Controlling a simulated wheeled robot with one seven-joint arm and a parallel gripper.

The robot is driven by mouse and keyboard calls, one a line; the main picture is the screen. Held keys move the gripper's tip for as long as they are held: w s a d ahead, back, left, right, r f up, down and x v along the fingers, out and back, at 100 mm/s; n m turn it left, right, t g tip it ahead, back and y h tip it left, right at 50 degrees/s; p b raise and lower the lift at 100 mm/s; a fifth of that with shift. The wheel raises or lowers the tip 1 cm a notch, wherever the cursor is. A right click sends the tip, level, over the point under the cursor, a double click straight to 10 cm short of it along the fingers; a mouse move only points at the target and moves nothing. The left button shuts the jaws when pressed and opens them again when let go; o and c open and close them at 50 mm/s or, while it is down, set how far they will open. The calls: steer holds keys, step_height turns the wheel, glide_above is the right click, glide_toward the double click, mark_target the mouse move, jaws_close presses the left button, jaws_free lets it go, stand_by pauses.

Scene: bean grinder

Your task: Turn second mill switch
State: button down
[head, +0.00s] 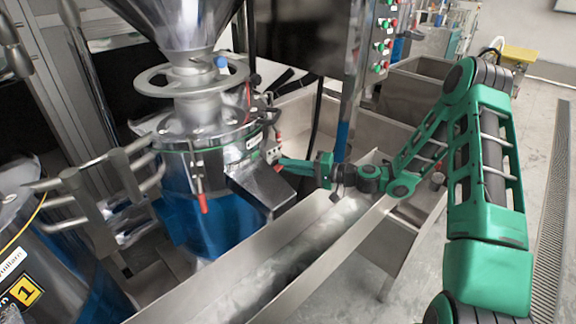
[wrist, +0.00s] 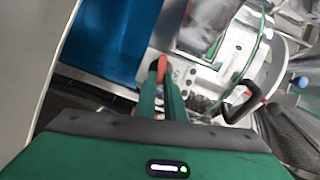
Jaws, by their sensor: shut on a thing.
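The steel and blue mill (head: 195,185) stands left of centre in the head view, with a hopper (head: 178,20) and a handwheel above it.
Another mill (head: 35,270) with a yellow "1" label stands at lower left. A steel trough (head: 275,265) runs below my arm. A button panel (head: 384,40) on a post stands behind. A black handle (wrist: 240,105) is right of my fingers. Floor is clear at right.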

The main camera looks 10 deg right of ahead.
steer(key=shift+w+d+f+m+y, duration=0.15)
steer(key=shift+m+y, duration=0.1)
steer(key=shift+m, duration=0.35)
steer(key=shift+w+a+f+m+y, duration=0.1)
steer(key=shift+m+y, duration=0.15)
steer(key=shift+m, duration=0.35)
steer(key=c, duration=1.8)
jaws_free()
steer(key=shift+f, duration=0.1)
steer(key=shift+c, duration=0.2)
steer(key=shift+s, duration=0.1)
steer(key=v, duration=1)
steer(key=shift+s+d+f, duration=0.2)
steer(key=shift+d, duration=0.05)
